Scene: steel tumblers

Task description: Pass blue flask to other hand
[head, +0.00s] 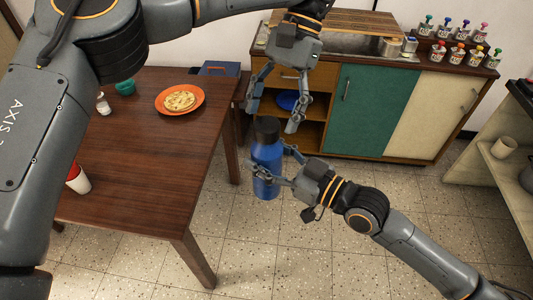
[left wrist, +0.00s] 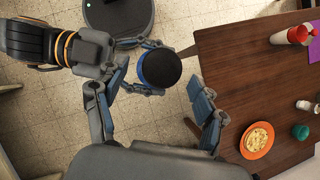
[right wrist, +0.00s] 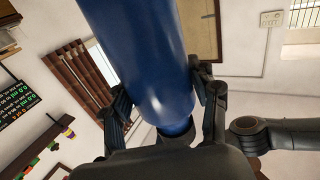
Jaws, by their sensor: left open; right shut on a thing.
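The blue flask (head: 267,154) with a black cap stands upright in mid-air beside the table's right edge. My right gripper (head: 272,166) is shut around its lower body. In the right wrist view the flask's blue body (right wrist: 140,60) sits between the right fingers. My left gripper (head: 272,118) is open and points down at the flask's top, its fingers parted around the cap's level. In the left wrist view the black cap (left wrist: 160,67) lies between the spread left fingers, a little beyond them. I cannot tell whether the left fingers touch the flask.
The wooden table (head: 150,160) stands left of the flask, with an orange plate (head: 180,112) of food, a teal bowl (head: 125,88) and a red-and-white cup (head: 77,179). A cabinet (head: 372,110) with bottles on top stands behind. Bare floor lies below the flask.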

